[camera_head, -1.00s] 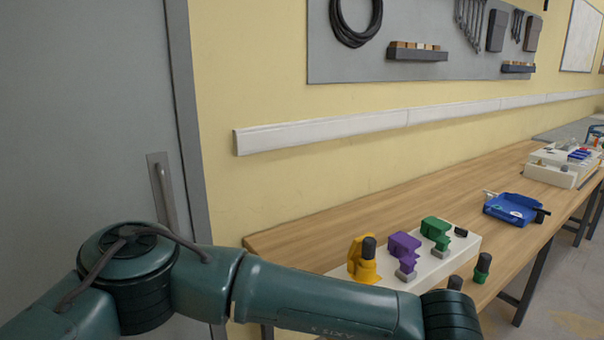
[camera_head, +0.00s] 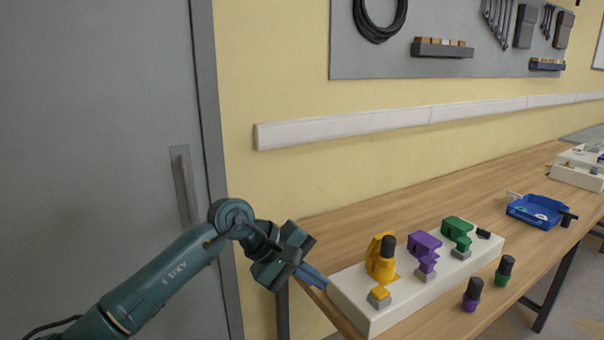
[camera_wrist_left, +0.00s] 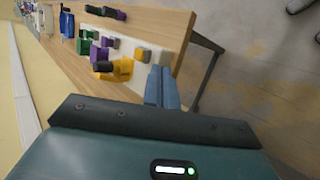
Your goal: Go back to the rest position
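My left gripper (camera_head: 313,277) hangs at the near left corner of the table, beside the left end of a white socket box (camera_head: 352,308). Its blue fingers lie close together with nothing visible between them; they also show in the left wrist view (camera_wrist_left: 162,88). The box carries a yellow socket piece (camera_head: 379,266) with a black-topped peg, a purple one (camera_head: 424,247) and a green one (camera_head: 457,231). The right gripper is in neither view.
A purple-based black peg (camera_head: 472,294) and a green-based black peg (camera_head: 503,271) stand in front of the box. A blue tray (camera_head: 538,210) is further right on the wooden table (camera_head: 410,204). A grey door (camera_head: 95,130) is at left.

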